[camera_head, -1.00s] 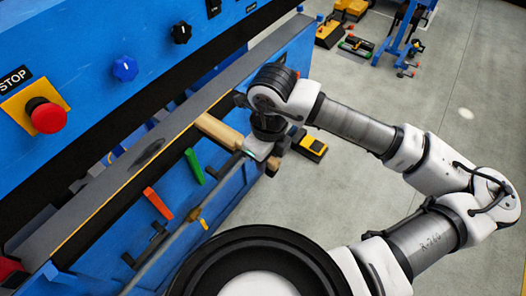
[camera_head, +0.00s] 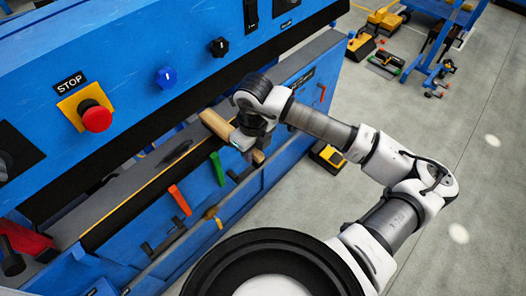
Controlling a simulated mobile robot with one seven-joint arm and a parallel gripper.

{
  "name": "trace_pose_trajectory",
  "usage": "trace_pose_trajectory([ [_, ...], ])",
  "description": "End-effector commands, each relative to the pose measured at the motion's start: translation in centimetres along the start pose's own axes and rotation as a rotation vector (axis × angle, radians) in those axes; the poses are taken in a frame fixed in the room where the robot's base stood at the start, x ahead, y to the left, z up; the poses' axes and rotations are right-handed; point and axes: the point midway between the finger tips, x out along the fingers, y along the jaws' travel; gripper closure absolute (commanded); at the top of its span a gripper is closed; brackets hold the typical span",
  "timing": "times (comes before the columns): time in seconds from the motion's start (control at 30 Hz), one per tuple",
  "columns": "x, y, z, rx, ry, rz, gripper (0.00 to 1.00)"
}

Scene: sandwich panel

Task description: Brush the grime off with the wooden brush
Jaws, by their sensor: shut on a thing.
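My gripper (camera_head: 243,143) is at the front edge of the blue machine's grey ledge. It is shut on the wooden brush (camera_head: 216,124), whose pale wooden body sticks out on the left side of the gripper. A small wooden part also shows at the lower right of the gripper. The brush's bristles are hidden. A dark oval patch of grime (camera_head: 176,153) lies on the grey ledge (camera_head: 118,195), to the left of the brush and apart from it.
The machine's panel has a red stop button (camera_head: 96,117), a blue knob (camera_head: 165,77) and a black knob (camera_head: 218,46). Red and green handles (camera_head: 217,168) hang below the ledge. A red tool (camera_head: 25,240) lies at the left. Open floor is at the right.

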Motion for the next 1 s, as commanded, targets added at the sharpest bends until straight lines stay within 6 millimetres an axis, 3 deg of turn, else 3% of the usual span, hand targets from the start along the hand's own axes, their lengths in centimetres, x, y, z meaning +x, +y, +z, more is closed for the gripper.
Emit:
trace_pose_trajectory([
  [0.6, 1.8, 0.0, 7.0, -0.001, 0.001, 0.000, 1.00],
  [1.0, 1.9, 0.0, 8.4, -0.001, -0.001, 0.000, 1.00],
])
